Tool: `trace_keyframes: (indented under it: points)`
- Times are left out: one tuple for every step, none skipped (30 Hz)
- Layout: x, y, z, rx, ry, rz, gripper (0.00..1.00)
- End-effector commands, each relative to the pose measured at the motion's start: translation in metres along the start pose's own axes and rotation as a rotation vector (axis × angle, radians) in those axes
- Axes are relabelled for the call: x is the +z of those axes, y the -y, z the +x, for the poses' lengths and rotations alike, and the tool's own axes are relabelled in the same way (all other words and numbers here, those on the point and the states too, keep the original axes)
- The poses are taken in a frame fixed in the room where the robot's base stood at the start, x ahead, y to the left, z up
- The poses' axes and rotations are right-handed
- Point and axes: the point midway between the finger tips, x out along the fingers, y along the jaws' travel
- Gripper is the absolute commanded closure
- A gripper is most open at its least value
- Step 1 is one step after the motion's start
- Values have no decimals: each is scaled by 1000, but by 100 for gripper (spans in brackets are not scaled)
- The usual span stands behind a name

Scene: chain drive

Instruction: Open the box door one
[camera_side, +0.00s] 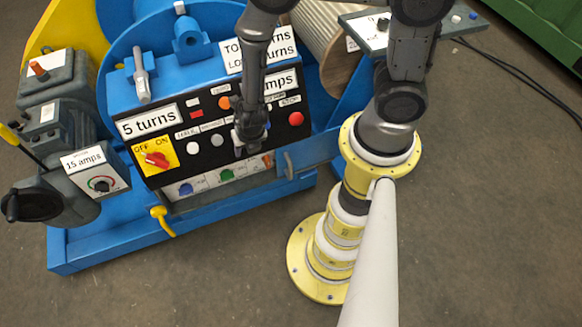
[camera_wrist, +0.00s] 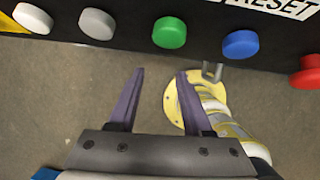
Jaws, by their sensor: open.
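No part is marked as door one. Below the black control panel, a grey front (camera_side: 205,187) carries blue, green and orange marks and may be a box door. To its right, on the blue side, is a small upright grey handle (camera_side: 289,166); a small grey bracket (camera_wrist: 212,71) in the wrist view may be the same part. My gripper (camera_side: 239,150) hangs in front of the panel's lower edge, left of the handle. In the wrist view its two purple fingers (camera_wrist: 160,73) are apart with nothing between them. The gripper hides part of the panel.
The black panel (camera_side: 213,150) has several buttons, including a red one (camera_wrist: 306,71) and a green one (camera_wrist: 169,32). A red switch on yellow (camera_side: 157,159) is at its left. A yellow plug (camera_side: 159,212) hangs below.

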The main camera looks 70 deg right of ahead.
Motion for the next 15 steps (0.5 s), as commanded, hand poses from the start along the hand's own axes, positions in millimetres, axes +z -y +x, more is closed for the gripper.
trace_keyframes:
  points:
    - [14, -29, -16, 51, -1, 54, 50]
    - [21, -43, -26, 77, -2, 89, 50]
    - [31, -61, -40, 114, -3, 140, 50]
    - [39, -74, -53, 143, -2, 182, 50]
    - [49, -85, -66, 171, 3, 230, 50]
    - [62, -98, -85, 207, 11, 300, 50]
    - [74, -106, -100, 235, 19, 357, 50]
    - [85, -112, -116, 259, 27, 420, 50]
    - [100, -117, -139, 290, 40, 511, 50]
    - [112, -118, -156, 310, 51, 584, 50]
    - [124, -116, -174, 327, 63, 662, 50]
    - [137, -110, -198, 347, 76, 770, 50]
    - [147, -103, -215, 358, 85, 856, 50]
    - [155, -94, -233, 367, 94, 945, 50]
    - [163, -79, -254, 373, 101, 1069, 50]
